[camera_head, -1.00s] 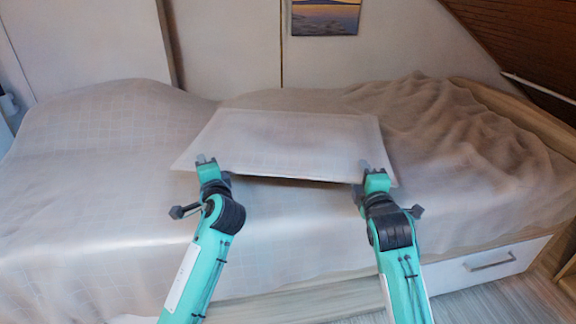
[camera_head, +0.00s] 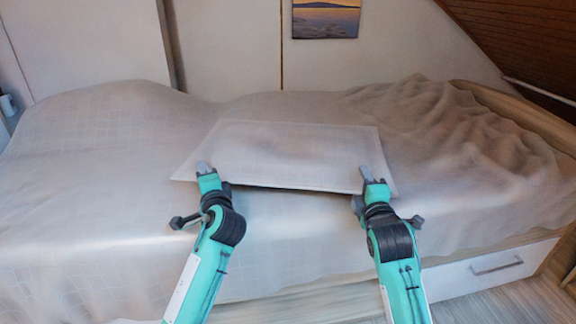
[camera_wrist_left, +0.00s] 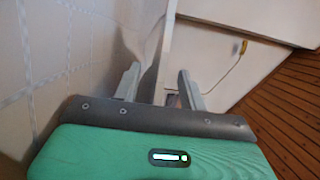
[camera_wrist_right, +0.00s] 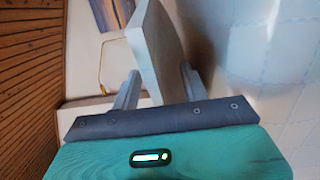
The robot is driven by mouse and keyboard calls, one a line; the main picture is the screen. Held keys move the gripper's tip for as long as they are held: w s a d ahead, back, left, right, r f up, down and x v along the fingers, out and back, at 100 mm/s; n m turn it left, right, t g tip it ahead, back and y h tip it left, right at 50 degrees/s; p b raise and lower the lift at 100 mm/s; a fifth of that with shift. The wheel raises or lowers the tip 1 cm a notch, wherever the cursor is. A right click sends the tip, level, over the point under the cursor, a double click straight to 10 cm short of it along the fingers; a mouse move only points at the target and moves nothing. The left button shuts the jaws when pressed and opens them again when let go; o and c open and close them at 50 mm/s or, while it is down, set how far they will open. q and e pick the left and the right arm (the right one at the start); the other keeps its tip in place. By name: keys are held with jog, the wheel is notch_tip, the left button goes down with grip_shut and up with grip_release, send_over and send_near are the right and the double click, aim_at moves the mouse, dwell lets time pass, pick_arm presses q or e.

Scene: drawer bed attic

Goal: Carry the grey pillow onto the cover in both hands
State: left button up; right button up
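The grey pillow (camera_head: 285,152) is a flat, pale panel over the middle of the bed. It lies nearly level, with a dark gap under its near edge. My left gripper (camera_head: 204,170) has its fingers on either side of the pillow's near left part; in the left wrist view the pillow (camera_wrist_left: 166,50) passes between them. My right gripper (camera_head: 370,174) holds the near right part likewise, with the pillow (camera_wrist_right: 156,45) between its fingers. The grey-beige cover (camera_head: 100,210) spreads over the bed beneath. Whether the pillow's far edge touches the cover is unclear.
The cover is heaped at the left and wrinkled at the right (camera_head: 450,130). A wall with a picture (camera_head: 326,18) stands behind the bed. A white drawer front (camera_head: 480,268) is at the lower right, and a sloped wooden ceiling (camera_head: 520,35) is above.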

pick_arm(q)
jog(key=v, duration=1.2)
pick_arm(e)
jog(key=shift+s, duration=0.1)
jog(key=s+d, duration=0.1)
jog(key=s, duration=1)
jog(key=shift+s+d, duration=0.3)
jog(key=shift+s, duration=0.05)
